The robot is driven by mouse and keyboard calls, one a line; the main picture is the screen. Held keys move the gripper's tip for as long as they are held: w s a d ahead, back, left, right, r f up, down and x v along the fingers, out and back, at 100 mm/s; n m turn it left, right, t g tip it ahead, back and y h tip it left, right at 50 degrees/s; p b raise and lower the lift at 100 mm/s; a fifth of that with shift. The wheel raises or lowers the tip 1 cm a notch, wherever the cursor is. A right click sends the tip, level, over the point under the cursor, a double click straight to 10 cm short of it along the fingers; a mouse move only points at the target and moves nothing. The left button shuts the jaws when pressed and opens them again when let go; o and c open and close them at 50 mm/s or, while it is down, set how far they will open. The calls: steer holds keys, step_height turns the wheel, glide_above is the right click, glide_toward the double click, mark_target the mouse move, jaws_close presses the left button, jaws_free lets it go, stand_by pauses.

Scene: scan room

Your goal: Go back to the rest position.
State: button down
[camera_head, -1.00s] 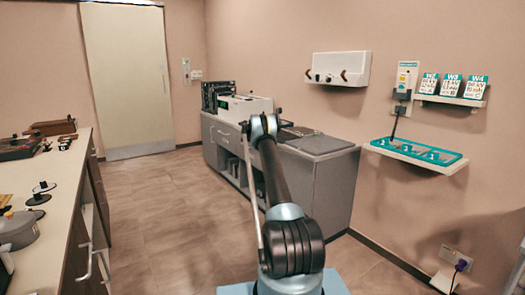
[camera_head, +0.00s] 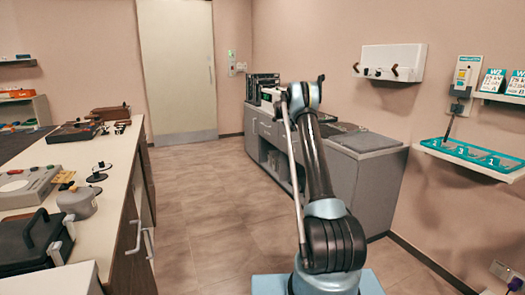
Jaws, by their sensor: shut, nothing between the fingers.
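My arm (camera_head: 318,175) rises from the bottom middle of the head view and leans slightly left toward its top joint. My gripper cannot be made out; the part of the arm beyond the top joint is hidden or out of sight. No object is seen held.
A long counter (camera_head: 115,215) with devices runs along the left. A grey cabinet (camera_head: 352,192) stands behind my arm on the right. A wall shelf holds a teal tray (camera_head: 475,155). Floor (camera_head: 190,190) between counter and cabinet is clear to the closed door (camera_head: 180,70).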

steer(key=s+a+r+n+g+y, duration=0.1)
steer(key=s+r+n, duration=0.3)
steer(key=s, duration=0.7)
steer(key=s+r+n, duration=0.2)
steer(key=s+r, duration=0.5)
steer(key=s, duration=0.5)
steer(key=s+a+r+n+g+y, duration=0.1)
steer(key=s+r+n, duration=0.3)
steer(key=s, duration=0.7)
steer(key=s+a+n+g, duration=0.15)
steer(key=s+n, duration=0.35)
steer(key=s, duration=1.8)
steer(key=s+a+f+n+y, duration=0.1)
steer(key=s+f+n, duration=0.2)
steer(key=s+f, duration=0.3)
steer(key=s+a+f+n+g+y, duration=0.1)
steer(key=s+f+n, duration=0.2)
steer(key=s+f, duration=0.4)
steer(key=s+a+f+n+y, duration=0.1)
steer(key=s+f, duration=0.6)
steer(key=s, duration=1.2)
steer(key=shift+a+n+g, duration=0.35)
steer(key=shift+a+n, duration=0.1)
steer(key=shift+n, duration=0.45)
steer(key=shift+w+f, duration=0.2)
steer(key=shift+w, duration=0.2)
